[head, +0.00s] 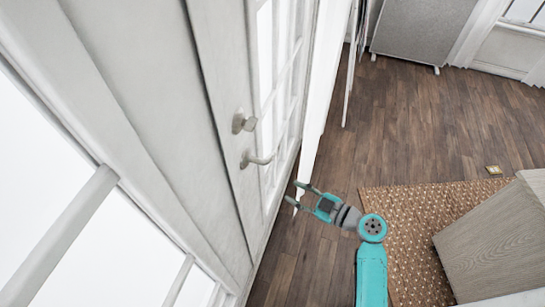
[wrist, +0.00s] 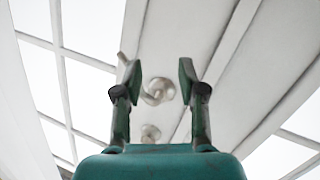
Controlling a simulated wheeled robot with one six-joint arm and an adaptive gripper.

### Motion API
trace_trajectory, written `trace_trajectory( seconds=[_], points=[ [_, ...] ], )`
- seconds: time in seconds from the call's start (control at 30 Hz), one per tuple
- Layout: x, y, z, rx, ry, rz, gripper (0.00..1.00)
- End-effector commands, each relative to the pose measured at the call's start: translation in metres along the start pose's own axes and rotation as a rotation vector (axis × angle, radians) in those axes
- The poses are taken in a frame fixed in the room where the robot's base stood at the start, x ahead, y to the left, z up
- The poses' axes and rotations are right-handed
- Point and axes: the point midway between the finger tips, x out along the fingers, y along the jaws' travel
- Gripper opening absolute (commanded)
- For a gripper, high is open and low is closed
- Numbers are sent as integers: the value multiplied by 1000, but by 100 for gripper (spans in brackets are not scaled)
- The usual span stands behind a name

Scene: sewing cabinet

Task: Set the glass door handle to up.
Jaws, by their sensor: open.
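The glass door handle (head: 261,160) is a pale metal lever on the white door's frame, left of the glass panes in the head view. Its lever points right, toward the panes, and looks roughly level. My gripper (head: 292,193) is open and empty, to the lower right of the handle and apart from it. In the wrist view the handle (wrist: 158,92) shows between and beyond the open fingers of my gripper (wrist: 160,69). The left finger hides part of the lever there.
A round metal knob (head: 243,122) sits just above the handle on the same door. A woven rug (head: 400,207) and a wooden cabinet (head: 495,245) are at the right. A grey panel (head: 422,30) stands at the back. The wood floor (head: 410,125) between is mostly clear.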

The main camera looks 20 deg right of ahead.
Motion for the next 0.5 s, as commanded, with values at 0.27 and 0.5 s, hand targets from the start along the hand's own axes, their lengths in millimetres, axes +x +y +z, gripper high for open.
trace_trajectory(
  seconds=[0.27,0.5],
  points=[
    [-4,53,-39,-221,184,-57,41],
    [7,56,-47,-251,209,-68,41]
  ],
)
